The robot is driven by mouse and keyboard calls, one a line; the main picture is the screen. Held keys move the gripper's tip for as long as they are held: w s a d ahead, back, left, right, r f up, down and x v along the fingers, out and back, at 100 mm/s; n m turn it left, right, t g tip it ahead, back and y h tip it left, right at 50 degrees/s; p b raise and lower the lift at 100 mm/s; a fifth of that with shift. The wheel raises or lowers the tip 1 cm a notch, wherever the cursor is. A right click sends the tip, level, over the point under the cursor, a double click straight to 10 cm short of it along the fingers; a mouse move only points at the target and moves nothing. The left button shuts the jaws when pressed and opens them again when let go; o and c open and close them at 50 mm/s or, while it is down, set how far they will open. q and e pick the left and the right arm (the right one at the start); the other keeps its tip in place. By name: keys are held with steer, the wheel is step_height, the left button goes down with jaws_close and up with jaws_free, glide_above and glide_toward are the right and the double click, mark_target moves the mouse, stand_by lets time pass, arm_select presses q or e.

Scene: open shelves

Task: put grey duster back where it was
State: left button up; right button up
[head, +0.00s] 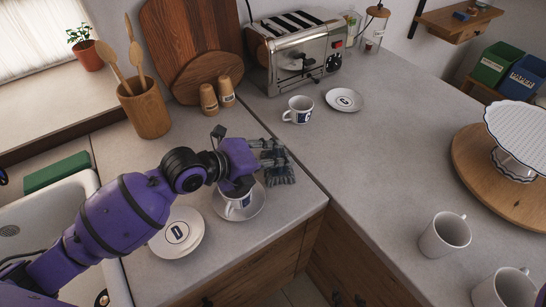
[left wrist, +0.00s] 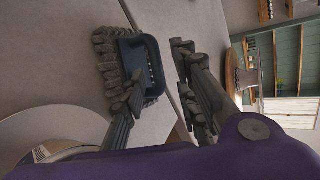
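The grey duster (head: 283,176) has dark bristles and lies at the counter near its front edge, just beyond the cup on a saucer. In the left wrist view the duster (left wrist: 155,62) shows a dark loop-shaped frame with bristles along its left side. My left gripper (head: 272,153) is right at the duster, partly covering it in the head view. In the left wrist view its fingers (left wrist: 158,68) are apart: one overlaps the duster's frame, the other is to its right, clear of it. Whether the first finger touches the duster is unclear. My right gripper is not in view.
A cup (head: 238,203) on a saucer (head: 262,209) stands under my left wrist, with plates (head: 176,235) beside it. Shakers (head: 209,99), a toaster (head: 297,50) and another cup (head: 298,110) stand farther back.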

arm_select(q)
steer(key=shift+r, duration=0.1)
steer(key=shift+a+r, duration=0.1)
steer(key=shift+a, duration=0.1)
steer(key=v, duration=1.1)
steer(key=shift+s+a+r+b, duration=0.15)
steer(key=shift+s+r+b, duration=0.1)
steer(key=shift+b, duration=0.15)
